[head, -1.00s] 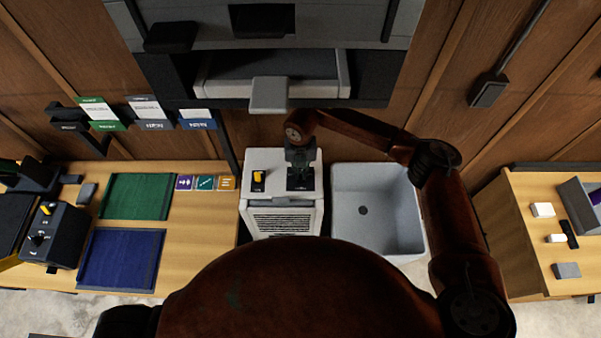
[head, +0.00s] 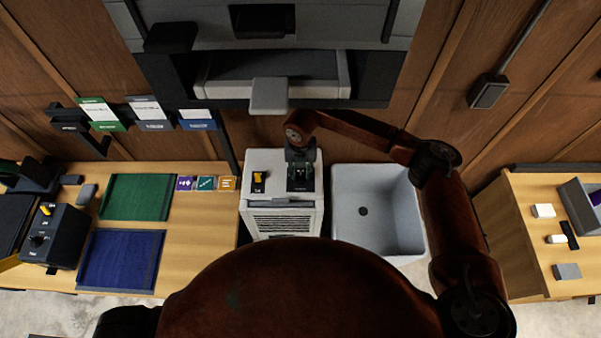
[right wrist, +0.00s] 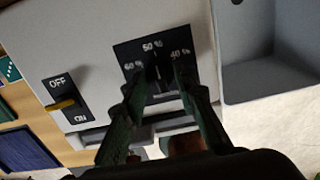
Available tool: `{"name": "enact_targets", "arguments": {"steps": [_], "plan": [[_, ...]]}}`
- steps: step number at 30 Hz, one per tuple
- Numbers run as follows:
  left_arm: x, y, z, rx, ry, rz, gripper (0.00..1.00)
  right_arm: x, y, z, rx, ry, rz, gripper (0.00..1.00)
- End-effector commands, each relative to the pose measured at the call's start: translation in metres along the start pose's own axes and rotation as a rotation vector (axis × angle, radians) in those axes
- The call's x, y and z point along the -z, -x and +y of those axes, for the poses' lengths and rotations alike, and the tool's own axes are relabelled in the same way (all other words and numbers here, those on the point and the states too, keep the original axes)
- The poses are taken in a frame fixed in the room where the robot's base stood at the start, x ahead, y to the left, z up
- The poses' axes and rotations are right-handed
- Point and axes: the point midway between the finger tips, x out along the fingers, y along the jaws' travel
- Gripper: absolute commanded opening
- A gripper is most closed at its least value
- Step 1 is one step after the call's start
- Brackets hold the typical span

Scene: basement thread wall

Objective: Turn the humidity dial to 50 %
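The humidity dial sits on a black panel (right wrist: 128,50) marked 60 %, 50 % and 40 %, on the top of a white unit (head: 257,217). In the right wrist view the dark dial (right wrist: 158,74) has a light pointer line that looks close to the 50 % mark. My right gripper (right wrist: 160,82) points down over the panel, its two fingers apart, one on each side of the dial. I cannot tell if the fingertips touch it. In the head view the right gripper (head: 300,172) hides most of the panel. My left gripper is not in view.
A yellow ON/OFF switch (right wrist: 62,104) is left of the dial on the same top. A grey sink (head: 385,215) stands right of the unit. A wooden table (head: 200,235) with green and blue mats is at left. A grey shelf block (head: 269,95) juts out above.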

Motion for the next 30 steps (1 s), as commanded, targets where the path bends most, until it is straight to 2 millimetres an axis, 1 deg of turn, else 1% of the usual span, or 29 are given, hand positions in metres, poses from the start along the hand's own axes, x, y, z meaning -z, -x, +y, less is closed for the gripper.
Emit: {"name": "enact_targets", "arguments": {"steps": [5,8,15,21,25,30], "plan": [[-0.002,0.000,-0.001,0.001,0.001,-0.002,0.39,-0.001,0.006,0.000,0.000,0.000,-0.001,0.26],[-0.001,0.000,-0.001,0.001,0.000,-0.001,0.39,-0.001,0.018,0.000,0.000,0.001,-0.003,0.26],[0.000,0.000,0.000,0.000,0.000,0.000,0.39,-0.002,0.069,0.000,0.000,0.000,-0.004,0.26],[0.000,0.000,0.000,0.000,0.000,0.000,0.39,-0.001,0.103,0.000,0.000,0.000,-0.002,0.26],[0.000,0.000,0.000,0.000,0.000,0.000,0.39,-0.001,0.116,0.000,0.000,-0.001,-0.002,0.26],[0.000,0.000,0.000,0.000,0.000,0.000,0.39,0.000,0.120,0.000,0.000,-0.001,0.001,0.26]]}}
